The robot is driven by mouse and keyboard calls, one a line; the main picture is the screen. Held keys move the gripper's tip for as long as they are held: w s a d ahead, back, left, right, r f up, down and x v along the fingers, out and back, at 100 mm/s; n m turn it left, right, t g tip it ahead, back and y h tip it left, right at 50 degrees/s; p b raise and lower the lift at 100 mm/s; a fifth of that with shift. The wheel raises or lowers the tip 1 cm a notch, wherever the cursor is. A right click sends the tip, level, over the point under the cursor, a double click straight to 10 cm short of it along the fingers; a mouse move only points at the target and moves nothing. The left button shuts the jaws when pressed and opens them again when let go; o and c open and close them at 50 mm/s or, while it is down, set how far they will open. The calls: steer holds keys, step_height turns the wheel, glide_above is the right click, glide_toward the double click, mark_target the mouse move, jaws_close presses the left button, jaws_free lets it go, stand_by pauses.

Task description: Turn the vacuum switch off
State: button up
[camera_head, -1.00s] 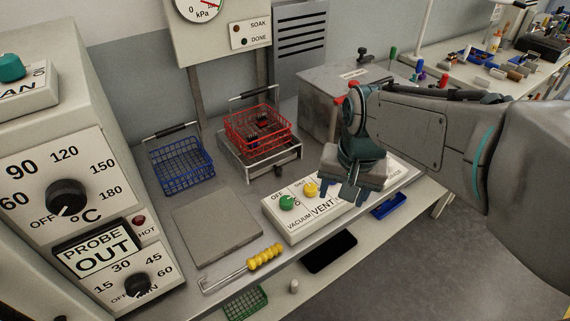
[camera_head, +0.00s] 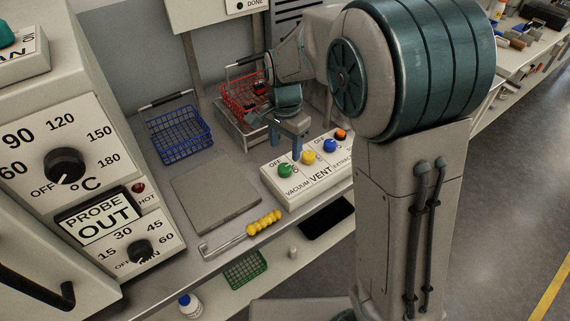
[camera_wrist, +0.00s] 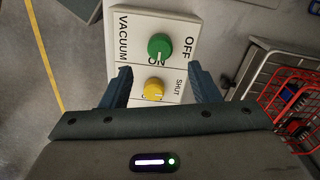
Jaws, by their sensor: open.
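The vacuum switch is a round green knob (camera_head: 285,170) at the left end of a white switch panel (camera_head: 284,198) marked VACUUM, VENT and EXTRACT. In the wrist view the green knob (camera_wrist: 160,46) has a pale mark that appears to point toward the ON label, with OFF to its right. My gripper (camera_head: 286,149) is open and empty above the panel, just behind the green knob. In the wrist view its fingers (camera_wrist: 161,72) stand apart, either side of the gap between the green and yellow knobs. I cannot tell the height above the panel.
A yellow knob (camera_head: 308,157), a blue knob (camera_head: 330,146) and an orange knob (camera_head: 341,134) continue the row. A red basket (camera_head: 240,102) on a stand is behind, a blue basket (camera_head: 178,136) left. A grey plate (camera_head: 215,190) and yellow-handled hook (camera_head: 264,223) lie nearby.

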mark_target(285, 166)
step_height(285, 166, down, 8)
steer(key=shift+r, duration=0.1)
steer(key=c, duration=1)
